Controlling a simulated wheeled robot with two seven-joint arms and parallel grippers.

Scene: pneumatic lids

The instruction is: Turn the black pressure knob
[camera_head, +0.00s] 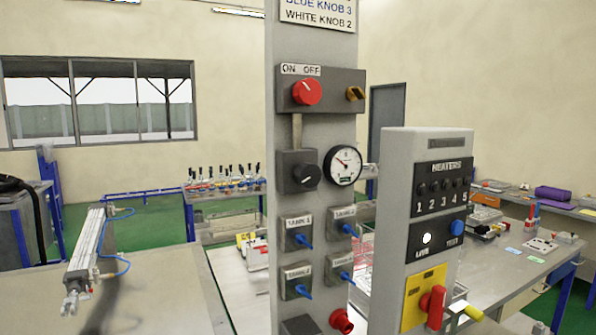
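The black pressure knob (306,174) sits on a dark square box on the grey upright panel (283,215), near the middle of the view. A fine light mark shows on its face. A round white pressure gauge (344,165) with a black rim is mounted just right of it. A red knob (307,91) under an ON/OFF label is above it. Neither of my grippers shows in this view, and nothing covers the knob.
Several blue-handled valves (304,240) are below the knob. A grey heater box (395,210) with a red switch (433,306) stands at the right. A pneumatic cylinder (87,243) with blue tubing is over the left table (165,285), which has bare space.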

